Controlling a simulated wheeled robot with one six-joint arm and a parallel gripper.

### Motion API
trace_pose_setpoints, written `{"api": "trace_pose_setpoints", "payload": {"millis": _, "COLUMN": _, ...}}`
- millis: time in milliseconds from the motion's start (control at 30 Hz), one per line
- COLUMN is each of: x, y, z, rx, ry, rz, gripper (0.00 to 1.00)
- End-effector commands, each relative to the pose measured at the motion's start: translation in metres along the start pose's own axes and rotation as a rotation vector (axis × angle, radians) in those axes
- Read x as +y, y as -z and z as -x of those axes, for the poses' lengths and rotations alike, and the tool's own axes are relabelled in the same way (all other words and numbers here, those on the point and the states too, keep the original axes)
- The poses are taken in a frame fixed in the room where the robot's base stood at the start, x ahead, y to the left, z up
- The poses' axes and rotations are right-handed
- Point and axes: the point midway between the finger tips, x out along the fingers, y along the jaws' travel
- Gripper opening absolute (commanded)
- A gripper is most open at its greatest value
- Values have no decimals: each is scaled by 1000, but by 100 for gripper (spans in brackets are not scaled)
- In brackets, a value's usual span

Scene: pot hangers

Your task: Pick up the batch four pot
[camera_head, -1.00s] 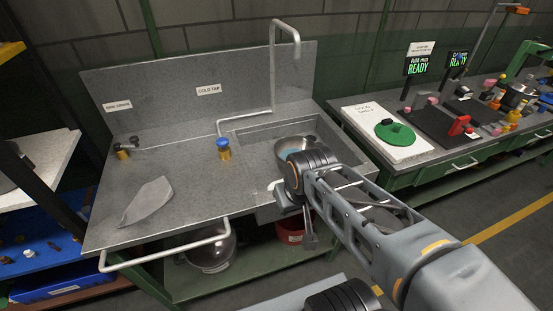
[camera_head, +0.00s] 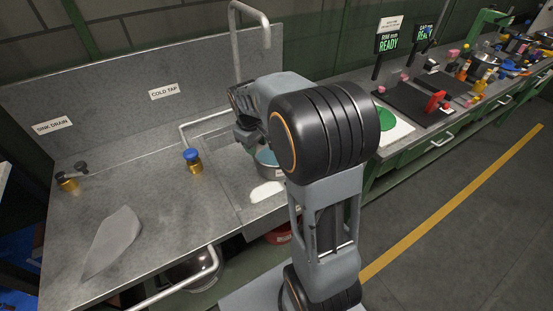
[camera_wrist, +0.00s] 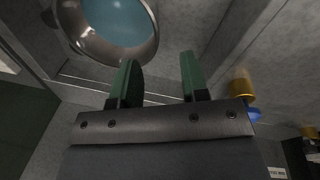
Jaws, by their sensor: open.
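A metal pot (camera_head: 268,171) with blue liquid in it stands in the sink basin, partly hidden behind my arm. In the wrist view a round pot (camera_wrist: 72,30) with blue liquid fills the top left, cut off by the frame edge. I cannot read a batch number on it. My gripper (camera_wrist: 158,62) is open and empty, its two green fingers apart. In that picture the left finger lies just below the pot's rim; I cannot tell whether they touch. In the head view my gripper is mostly hidden by my arm, above the sink.
A blue-topped brass tap valve (camera_head: 193,160) stands left of the basin, and it also shows in the wrist view (camera_wrist: 242,88). The spout (camera_head: 236,45) rises behind the basin. A grey sheet (camera_head: 112,242) lies on the counter. A rail (camera_head: 180,284) runs along the front. A cluttered bench stands right.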

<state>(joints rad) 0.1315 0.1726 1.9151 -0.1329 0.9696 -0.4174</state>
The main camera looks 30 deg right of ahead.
Motion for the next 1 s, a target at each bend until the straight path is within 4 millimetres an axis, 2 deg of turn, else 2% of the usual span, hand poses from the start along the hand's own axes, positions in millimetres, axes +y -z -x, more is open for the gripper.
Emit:
{"api": "trace_pose_setpoints", "payload": {"millis": 133, "x": 8, "y": 7, "z": -23, "rx": -23, "ry": 3, "rz": 28, "gripper": 41}}
{"api": "trace_pose_setpoints", "payload": {"millis": 500, "x": 9, "y": 7, "z": -85, "rx": -25, "ry": 2, "rz": 34, "gripper": 41}}
{"api": "trace_pose_setpoints", "payload": {"millis": 800, "x": 9, "y": 7, "z": -103, "rx": -23, "ry": 1, "rz": 34, "gripper": 41}}
{"api": "trace_pose_setpoints", "payload": {"millis": 1000, "x": 12, "y": 8, "z": -129, "rx": -25, "ry": 2, "rz": 35, "gripper": 41}}
